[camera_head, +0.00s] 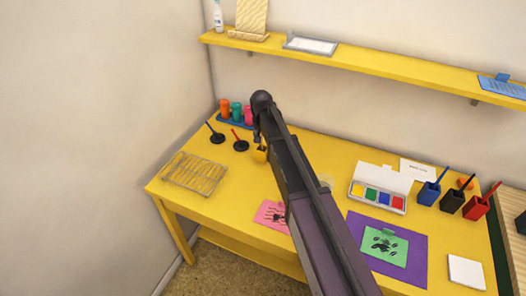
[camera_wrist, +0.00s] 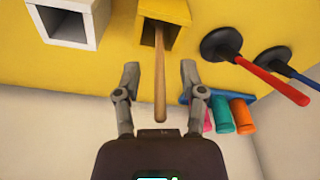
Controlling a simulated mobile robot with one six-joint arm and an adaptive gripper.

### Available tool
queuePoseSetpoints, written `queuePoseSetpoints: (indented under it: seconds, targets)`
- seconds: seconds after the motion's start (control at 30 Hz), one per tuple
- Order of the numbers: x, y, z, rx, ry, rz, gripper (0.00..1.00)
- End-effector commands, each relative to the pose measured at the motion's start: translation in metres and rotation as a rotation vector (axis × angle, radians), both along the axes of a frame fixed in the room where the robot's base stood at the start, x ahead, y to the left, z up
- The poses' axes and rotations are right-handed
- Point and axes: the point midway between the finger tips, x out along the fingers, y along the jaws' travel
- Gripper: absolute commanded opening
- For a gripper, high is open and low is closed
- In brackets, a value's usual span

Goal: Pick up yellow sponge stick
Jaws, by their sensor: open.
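The yellow sponge stick shows in the wrist view as a wooden handle (camera_wrist: 160,85) sticking out of a square yellow holder (camera_wrist: 184,14). Its sponge end is hidden inside the holder. My gripper (camera_wrist: 160,72) is open, with one finger on each side of the handle in the picture. I cannot tell whether either finger touches it. In the head view the yellow holder (camera_head: 260,156) stands on the yellow table, just below my gripper (camera_head: 258,136), and is partly covered by my arm.
A white square holder (camera_wrist: 95,22) stands beside the yellow one. On the other side are two black round bases with red (camera_wrist: 275,82) and blue (camera_wrist: 300,70) handles. Coloured bottles (camera_head: 236,111) stand behind, near the wall.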

Motion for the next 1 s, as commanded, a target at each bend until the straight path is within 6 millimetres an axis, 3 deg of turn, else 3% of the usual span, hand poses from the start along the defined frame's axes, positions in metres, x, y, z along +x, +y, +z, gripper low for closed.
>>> queuePoseSetpoints:
  seconds: [0.2,0.4,1.0]
  targets:
    - [0.0000,-0.0001,0.0000,0.000,0.000,0.000,0.50]
    - [0.0000,-0.0001,0.0000,0.000,0.000,0.000,0.01]
    - [0.0001,-0.0004,0.0040,0.000,0.000,-0.001,0.00]
